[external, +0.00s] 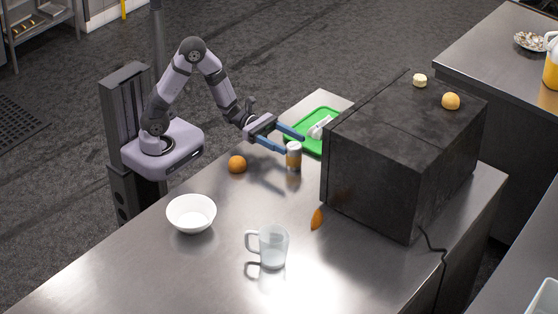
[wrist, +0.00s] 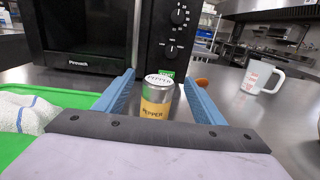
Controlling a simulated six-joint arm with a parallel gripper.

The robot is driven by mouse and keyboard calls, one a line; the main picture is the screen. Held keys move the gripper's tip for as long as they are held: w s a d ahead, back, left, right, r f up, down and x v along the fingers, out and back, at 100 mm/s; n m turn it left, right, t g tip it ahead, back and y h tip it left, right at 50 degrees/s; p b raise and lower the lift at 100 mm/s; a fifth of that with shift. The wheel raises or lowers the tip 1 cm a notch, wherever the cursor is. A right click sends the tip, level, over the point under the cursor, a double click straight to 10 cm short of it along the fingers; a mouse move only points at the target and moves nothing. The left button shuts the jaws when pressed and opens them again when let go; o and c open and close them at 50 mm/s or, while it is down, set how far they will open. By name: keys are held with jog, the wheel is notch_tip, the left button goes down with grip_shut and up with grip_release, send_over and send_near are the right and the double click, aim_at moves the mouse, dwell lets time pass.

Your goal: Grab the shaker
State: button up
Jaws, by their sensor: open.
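The shaker (external: 293,156) is a small cylinder with a white top and an orange-yellow band, standing upright on the steel counter in front of the black microwave. In the wrist view the shaker (wrist: 157,95) shows a "PEPPER" label and stands between my two blue fingers. My gripper (external: 287,143) is open, its fingers reaching toward the shaker from the left. In the wrist view my gripper (wrist: 158,85) has a finger on each side of the shaker, with gaps visible. I cannot tell whether either finger touches it.
The black microwave (external: 370,170) stands just beyond the shaker. A green tray (external: 300,143) with a white cloth (external: 320,127) lies behind.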

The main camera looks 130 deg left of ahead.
aim_at(300, 149)
jog(key=shift+w+f+p, duration=0.2)
jog(key=shift+w+p, duration=0.65)
jog(key=shift+w, duration=2.3)
jog(key=c, duration=1.3)
